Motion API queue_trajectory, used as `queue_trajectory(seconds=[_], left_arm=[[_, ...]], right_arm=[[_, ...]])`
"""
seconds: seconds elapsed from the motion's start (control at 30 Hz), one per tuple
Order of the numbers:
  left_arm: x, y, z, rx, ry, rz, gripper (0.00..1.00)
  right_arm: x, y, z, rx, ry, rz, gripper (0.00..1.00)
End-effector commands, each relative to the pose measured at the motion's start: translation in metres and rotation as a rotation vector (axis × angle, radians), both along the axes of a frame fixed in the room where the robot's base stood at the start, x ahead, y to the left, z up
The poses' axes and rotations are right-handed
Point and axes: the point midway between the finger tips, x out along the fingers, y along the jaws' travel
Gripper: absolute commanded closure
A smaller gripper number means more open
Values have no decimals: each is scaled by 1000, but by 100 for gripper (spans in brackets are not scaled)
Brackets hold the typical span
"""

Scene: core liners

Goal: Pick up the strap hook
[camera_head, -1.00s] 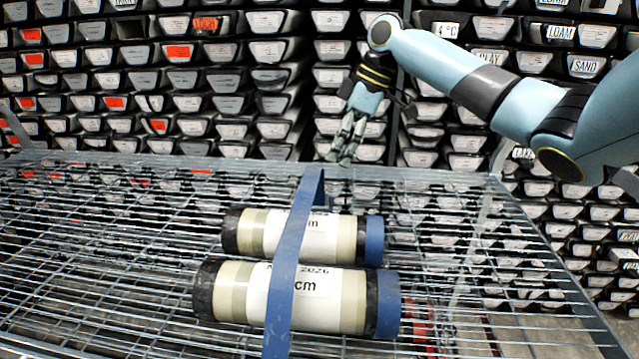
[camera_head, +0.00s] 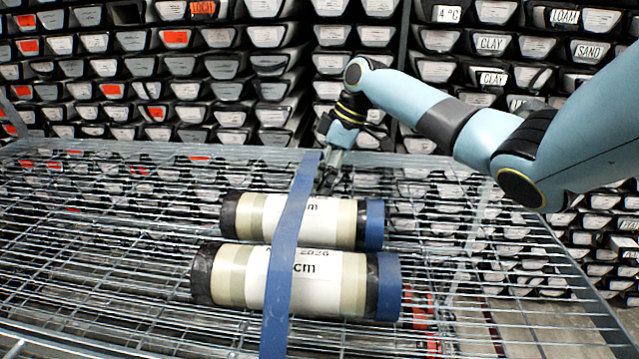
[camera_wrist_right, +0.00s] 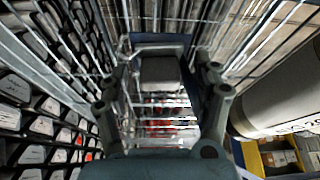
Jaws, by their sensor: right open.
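The blue strap (camera_head: 288,240) runs over two core liners, the far liner (camera_head: 345,220) and the near liner (camera_head: 340,282), which lie on the wire shelf. My right gripper (camera_head: 328,180) points down beside the strap's far end, at the shelf's back edge. In the right wrist view, my open right gripper (camera_wrist_right: 162,92) has its fingers on either side of a dark grey block, which looks like the strap hook (camera_wrist_right: 160,70). The fingers appear clear of it. In the head view, the hook cannot be made out near the gripper. My left gripper is out of view.
The wire shelf (camera_head: 110,240) has free room left and right of the liners. Behind it stands a rack of labelled core trays (camera_head: 225,75). In the right wrist view, a liner end (camera_wrist_right: 275,100) is close on the right, with a yellow bin (camera_wrist_right: 258,158) below.

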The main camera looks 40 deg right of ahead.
Motion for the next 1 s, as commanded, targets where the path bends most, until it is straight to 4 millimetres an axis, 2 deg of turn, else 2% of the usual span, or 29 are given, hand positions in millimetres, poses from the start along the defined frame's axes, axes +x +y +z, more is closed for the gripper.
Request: queue_trajectory(seconds=[0.07, 0.53, 0.83, 1.0], left_arm=[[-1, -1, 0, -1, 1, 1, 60], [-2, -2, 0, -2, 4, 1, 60], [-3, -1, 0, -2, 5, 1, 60], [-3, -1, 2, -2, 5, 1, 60]], right_arm=[[0, 0, 1, 0, 0, 0, 35], [0, 0, 1, 0, 0, 0, 96], [0, 0, 2, 0, 0, 0, 98], [1, 0, 16, -1, -4, 0, 98]])
